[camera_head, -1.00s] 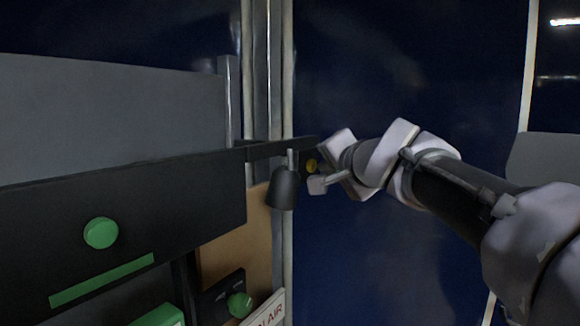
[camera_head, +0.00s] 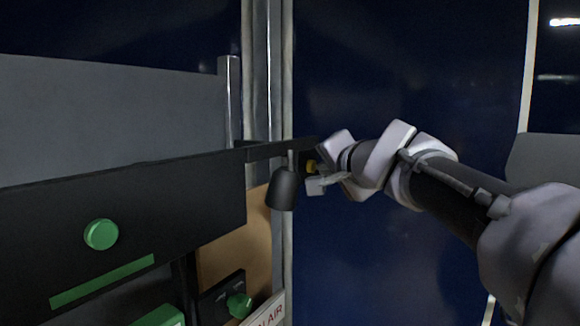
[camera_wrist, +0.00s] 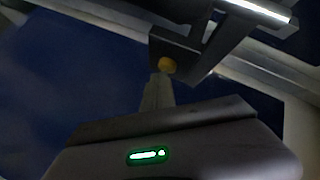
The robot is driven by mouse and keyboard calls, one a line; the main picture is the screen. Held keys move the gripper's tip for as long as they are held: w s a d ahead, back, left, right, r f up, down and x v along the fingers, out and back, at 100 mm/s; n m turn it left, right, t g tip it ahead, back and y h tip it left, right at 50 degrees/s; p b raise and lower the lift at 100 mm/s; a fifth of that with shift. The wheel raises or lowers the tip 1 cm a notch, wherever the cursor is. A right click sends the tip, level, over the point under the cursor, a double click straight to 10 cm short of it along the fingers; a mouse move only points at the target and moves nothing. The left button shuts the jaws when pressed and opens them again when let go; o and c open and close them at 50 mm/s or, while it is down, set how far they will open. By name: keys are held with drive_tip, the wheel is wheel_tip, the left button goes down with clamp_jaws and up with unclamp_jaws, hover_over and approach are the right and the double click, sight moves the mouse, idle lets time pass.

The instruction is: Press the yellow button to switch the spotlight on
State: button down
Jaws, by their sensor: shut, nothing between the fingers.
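The yellow button (camera_head: 311,166) sits on the dark end of a black bar (camera_head: 280,149), beside a hanging dark lamp (camera_head: 283,188). It is round and also shows in the wrist view (camera_wrist: 167,65) on a dark box-like mount. My gripper (camera_head: 314,184) is shut and empty, just below and right of the button in the head view. In the wrist view its fingertips (camera_wrist: 160,80) point at the button's lower edge; I cannot tell whether they touch it. The spotlight's lamp looks dark.
A black panel with a green button (camera_head: 101,234) and green strip (camera_head: 105,281) is at left. A metal post (camera_head: 273,80) stands behind the bar. Dark blue wall lies behind my arm.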

drive_tip(key=shift+w+a, duration=0.2)
drive_tip(key=shift+a, duration=0.05)
drive_tip(key=shift+s+d+b, duration=0.25)
drive_tip(key=shift+d+b, duration=0.05)
drive_tip(key=shift+b, duration=0.05)
drive_tip(key=s+d+b, duration=0.3)
drive_tip(key=d+b, duration=0.1)
drive_tip(key=d, duration=0.1)
drive_tip(key=shift+s, duration=0.25)
